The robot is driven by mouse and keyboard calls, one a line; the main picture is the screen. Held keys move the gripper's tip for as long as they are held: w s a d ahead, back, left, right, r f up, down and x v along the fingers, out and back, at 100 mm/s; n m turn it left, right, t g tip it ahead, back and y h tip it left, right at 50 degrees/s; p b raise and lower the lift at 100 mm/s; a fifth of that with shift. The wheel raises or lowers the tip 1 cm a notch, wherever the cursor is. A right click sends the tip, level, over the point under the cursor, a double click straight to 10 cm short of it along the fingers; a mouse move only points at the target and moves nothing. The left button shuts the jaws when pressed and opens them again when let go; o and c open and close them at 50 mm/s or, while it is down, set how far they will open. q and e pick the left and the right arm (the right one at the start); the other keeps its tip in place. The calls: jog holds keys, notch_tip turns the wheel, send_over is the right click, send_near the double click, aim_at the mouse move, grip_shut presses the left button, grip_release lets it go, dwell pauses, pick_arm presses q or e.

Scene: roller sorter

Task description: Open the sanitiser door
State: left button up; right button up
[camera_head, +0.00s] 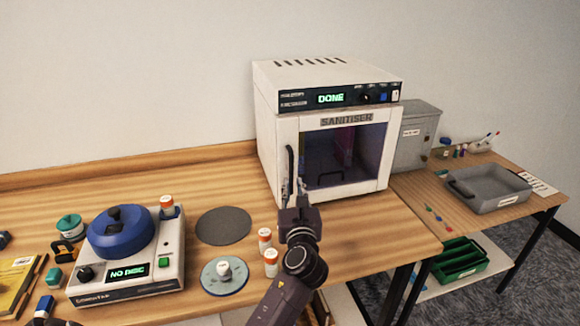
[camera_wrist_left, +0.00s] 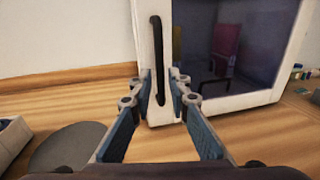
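The white sanitiser (camera_head: 265,135) stands at the back right of the wooden bench, its display reading DONE. Its front door (camera_head: 382,180) looks shut and has a dark window and a black vertical handle (camera_head: 290,165) on the left side. My left gripper (camera_head: 298,188) is in front of the handle's lower part. In the left wrist view the gripper (camera_wrist_left: 162,82) is open, with a finger on each side of the black handle (camera_wrist_left: 157,50) in the picture. I cannot tell whether either finger touches it. My right gripper is not in view.
A device with a blue lid (camera_head: 122,235) stands on the left, beside a dark round mat (camera_head: 223,226). Small orange-capped bottles (camera_head: 271,262) stand near my left arm. A grey cabinet (camera_head: 415,140) and a grey tray (camera_head: 490,188) are to the right.

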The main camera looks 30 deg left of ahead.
aim_at(292, 174)
pick_arm(q)
jog(key=x, duration=0.6)
jog(key=shift+w+a+r+p, duration=0.1)
jog(key=shift+r+p, duration=0.1)
jog(key=shift+p, duration=0.1)
jog(key=shift+w+a, duration=0.15)
grip_shut()
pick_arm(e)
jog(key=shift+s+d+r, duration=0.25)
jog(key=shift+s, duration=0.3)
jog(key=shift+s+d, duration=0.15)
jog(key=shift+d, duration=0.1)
